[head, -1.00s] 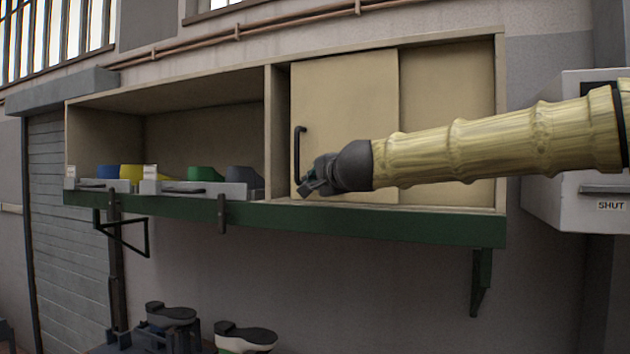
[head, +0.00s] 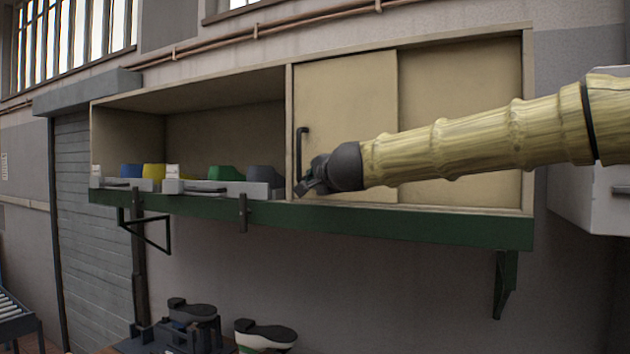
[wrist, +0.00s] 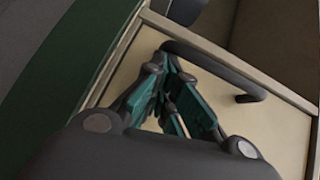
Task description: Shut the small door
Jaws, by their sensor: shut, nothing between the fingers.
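The small door is a tan sliding panel (head: 350,100) in the right part of the wall shelf unit. Its left edge is against the upright divider (head: 289,130), with no clear gap in the head view. A dark bar handle (head: 300,148) stands near that edge; it also shows in the wrist view (wrist: 215,62). My gripper (head: 308,188) is at the handle's lower end, in front of the door. In the wrist view my gripper (wrist: 170,85) has its fingers together, empty, close beside the handle. I cannot tell if they touch it.
A second tan panel (head: 460,120) fills the right side. The open left bay holds grey trays (head: 225,188) with coloured blocks. A green shelf edge (head: 400,228) runs below. A white box (head: 590,190) stands at right. Shoe-like lasts (head: 265,335) sit below.

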